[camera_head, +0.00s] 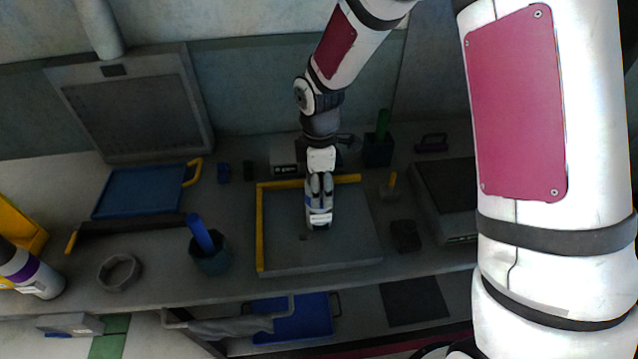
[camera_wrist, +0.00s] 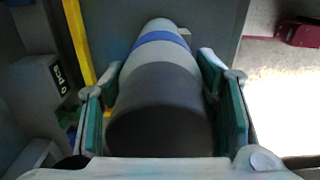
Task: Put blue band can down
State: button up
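The blue band can (camera_wrist: 158,75) is a pale cylinder with a blue ring and a dark grey end towards the wrist camera. It lies between the teal-padded fingers of my gripper (camera_wrist: 160,90), which appear closed on its sides. In the head view my gripper (camera_head: 319,190) points down over a grey tray (camera_head: 350,235) with yellow left and back edges. The can is mostly hidden there, with a little blue (camera_head: 308,201) showing beside the fingers. I cannot tell whether its lower end touches the tray.
A purple-banded can (camera_head: 36,276) is at the far left. A dark cup with a blue handle (camera_head: 208,252) and a grey ring (camera_head: 119,272) stand left of the tray. A dark block (camera_head: 405,236) and a flat device (camera_head: 446,200) are to the right. The tray's front is clear.

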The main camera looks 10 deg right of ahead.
jog(key=shift+o, duration=1.1)
jog(key=shift+r, duration=0.1)
notch_tip(320, 180, up, 11)
jog(key=shift+f+b, duration=0.1)
jog(key=shift+b, duration=0.7)
jog(key=shift+r, duration=0.7)
jog(key=s+d+r+m+t, duration=0.2)
jog(key=s+d+r+m, duration=0.4)
jog(key=s+m, duration=0.3)
jog(key=s+d+r+m+t, duration=0.3)
jog(key=s+d+r+m, duration=0.3)
jog(key=s, duration=0.5)
jog(key=shift+d+r+m+t, duration=0.15)
jog(key=shift+r+m+t, duration=0.15)
jog(key=shift+r+m, duration=0.95)
jog(key=shift+f+m, duration=0.2)
jog(key=shift+m, duration=0.05)
jog(key=shift+c, duration=0.3)
